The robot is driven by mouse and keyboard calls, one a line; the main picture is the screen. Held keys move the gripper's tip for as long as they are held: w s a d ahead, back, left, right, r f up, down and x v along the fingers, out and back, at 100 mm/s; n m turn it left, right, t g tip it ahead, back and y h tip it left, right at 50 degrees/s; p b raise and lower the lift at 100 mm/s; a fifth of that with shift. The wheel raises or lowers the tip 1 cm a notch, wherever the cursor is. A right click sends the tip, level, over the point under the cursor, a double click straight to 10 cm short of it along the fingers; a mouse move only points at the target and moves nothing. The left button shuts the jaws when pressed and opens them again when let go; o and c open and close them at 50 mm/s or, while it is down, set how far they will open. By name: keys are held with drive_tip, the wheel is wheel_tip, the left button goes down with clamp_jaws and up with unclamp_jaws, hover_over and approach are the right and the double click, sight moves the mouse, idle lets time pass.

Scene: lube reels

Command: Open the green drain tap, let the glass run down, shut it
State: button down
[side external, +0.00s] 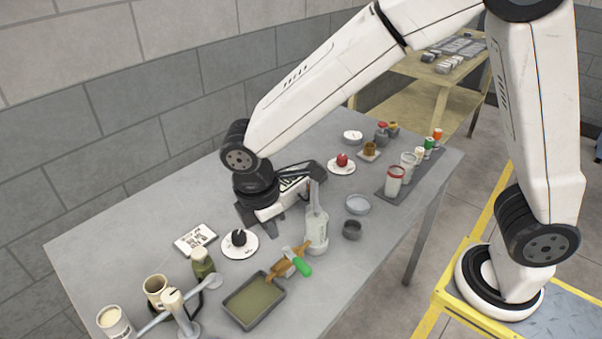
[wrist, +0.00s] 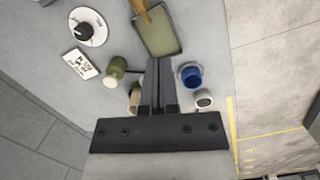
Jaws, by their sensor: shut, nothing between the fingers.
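The tap has a brass body (side external: 278,272) and a green handle (side external: 299,262). It sits at the foot of a clear upright glass (side external: 317,232), above a dark tray (side external: 277,311) with an olive-green surface inside. The glass's liquid level is too small to tell. In the wrist view the tray (wrist: 177,50) lies at the top, with a brass piece (wrist: 141,10) reaching over its edge; the green handle is not visible there. My gripper (wrist: 159,64) is shut and empty, apart from the tap. In the side view it hangs behind the glass, its fingertips hard to make out.
A grey cup (side external: 352,229) and a clear dish (side external: 358,204) stand right of the glass.

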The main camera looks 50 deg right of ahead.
drive_tip(key=shift+a+r+n, duration=0.1)
drive_tip(key=shift+a+n, duration=0.4)
drive_tip(key=shift+a, duration=0.25)
approach(296, 260)
drive_tip(key=a+f, duration=0.3)
drive_tip(key=f, duration=0.2)
drive_tip(key=shift+s+d+f, duration=0.2)
drive_tip(key=shift+d+f, duration=0.4)
drive_tip(key=shift+d, duration=0.15)
drive_tip(key=shift+s+d+f, duration=0.15)
drive_tip(key=shift+d+f, duration=0.45)
drive_tip(key=shift+d, duration=0.1)
